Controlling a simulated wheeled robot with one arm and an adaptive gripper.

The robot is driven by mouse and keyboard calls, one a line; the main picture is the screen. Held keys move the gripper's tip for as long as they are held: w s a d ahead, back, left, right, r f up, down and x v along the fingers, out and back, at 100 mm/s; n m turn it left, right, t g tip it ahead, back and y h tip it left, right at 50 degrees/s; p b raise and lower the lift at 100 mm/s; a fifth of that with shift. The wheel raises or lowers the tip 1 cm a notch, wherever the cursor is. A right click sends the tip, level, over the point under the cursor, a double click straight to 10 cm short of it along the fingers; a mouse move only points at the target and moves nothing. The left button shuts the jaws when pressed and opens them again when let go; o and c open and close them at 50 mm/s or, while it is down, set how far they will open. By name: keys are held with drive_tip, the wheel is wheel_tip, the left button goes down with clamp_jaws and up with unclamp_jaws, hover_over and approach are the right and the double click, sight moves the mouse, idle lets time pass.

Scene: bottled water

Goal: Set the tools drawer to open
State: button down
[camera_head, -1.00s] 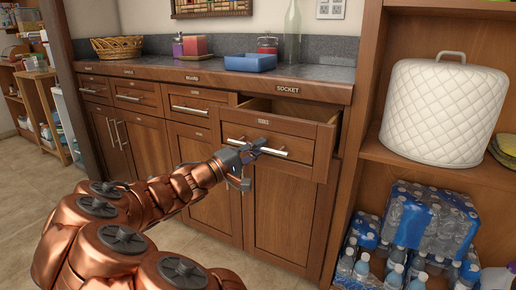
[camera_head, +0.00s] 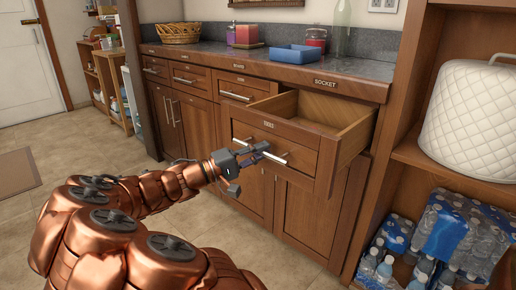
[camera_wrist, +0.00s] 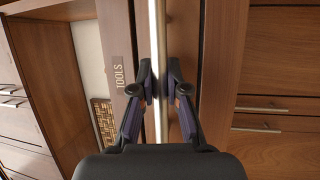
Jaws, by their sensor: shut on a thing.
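The tools drawer (camera_head: 301,143) is pulled well out of the wooden cabinet, and its inside looks empty. Its label reads TOOLS in the wrist view (camera_wrist: 119,72). A silver bar handle (camera_head: 281,158) runs across its front. My gripper (camera_head: 254,154) is at the handle, with its fingers on both sides of the bar. In the wrist view the gripper (camera_wrist: 160,88) is shut on the handle (camera_wrist: 157,30), which runs upright between the fingertips. The fingers hide part of the bar.
Closed drawers (camera_head: 237,88) and cupboard doors (camera_head: 200,126) lie to the left. The countertop (camera_head: 275,64) holds a basket (camera_head: 179,33) and a blue tray (camera_head: 298,55). An open shelf with water bottles (camera_head: 447,236) and a white quilted cover (camera_head: 472,120) stands right.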

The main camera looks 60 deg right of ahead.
drive_tip(key=c, duration=1.2)
unclamp_jaws()
drive_tip(key=shift+o, duration=0.2)
drive_tip(key=v, duration=1.2)
